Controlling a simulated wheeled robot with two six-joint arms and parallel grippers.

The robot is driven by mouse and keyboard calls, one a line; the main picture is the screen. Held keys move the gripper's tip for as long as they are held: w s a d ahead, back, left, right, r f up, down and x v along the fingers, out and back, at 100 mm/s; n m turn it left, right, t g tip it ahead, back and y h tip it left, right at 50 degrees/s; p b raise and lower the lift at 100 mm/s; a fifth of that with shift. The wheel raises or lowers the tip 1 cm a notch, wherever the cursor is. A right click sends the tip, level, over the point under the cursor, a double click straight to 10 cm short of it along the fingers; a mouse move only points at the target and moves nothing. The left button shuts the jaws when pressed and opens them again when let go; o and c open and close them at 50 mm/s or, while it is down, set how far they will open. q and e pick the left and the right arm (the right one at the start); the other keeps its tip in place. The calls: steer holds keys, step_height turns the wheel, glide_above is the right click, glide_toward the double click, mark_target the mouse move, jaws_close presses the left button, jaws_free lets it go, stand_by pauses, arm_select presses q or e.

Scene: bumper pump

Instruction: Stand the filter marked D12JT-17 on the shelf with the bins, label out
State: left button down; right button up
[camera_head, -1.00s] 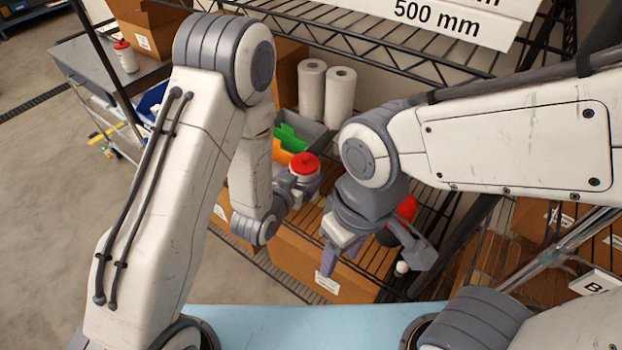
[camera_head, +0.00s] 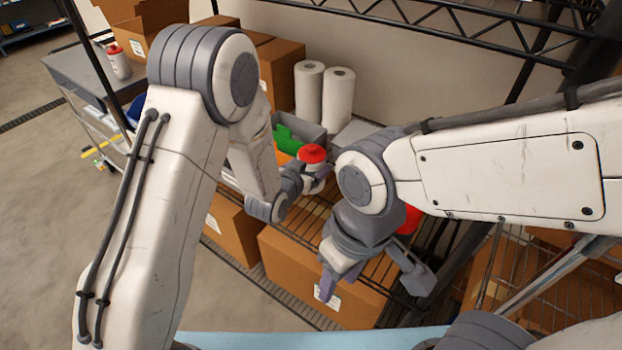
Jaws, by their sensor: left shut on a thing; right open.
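My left gripper (camera_head: 312,178) is shut on a white filter with a red top (camera_head: 312,154). It holds the filter upright over the wire shelf (camera_head: 318,205), in front of the bins. Any marking on the filter is too small to read. A green bin (camera_head: 292,142) and a grey bin (camera_head: 312,132) sit just behind it, with an orange bin partly hidden. My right gripper (camera_head: 368,284) is open and empty, lower and nearer. A second red-topped object (camera_head: 409,219) is mostly hidden behind my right wrist.
Two white rolls (camera_head: 323,95) stand behind the bins beside cardboard boxes (camera_head: 280,75). Large boxes (camera_head: 330,280) sit below the wire shelf. A dark upper shelf frame (camera_head: 440,30) hangs above. A white, red-capped container (camera_head: 118,63) stands on the grey cart at left.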

arm_select(q)
steer(key=shift+f+b, duration=1.35)
steer(key=shift+f, duration=0.7)
jaws_free()
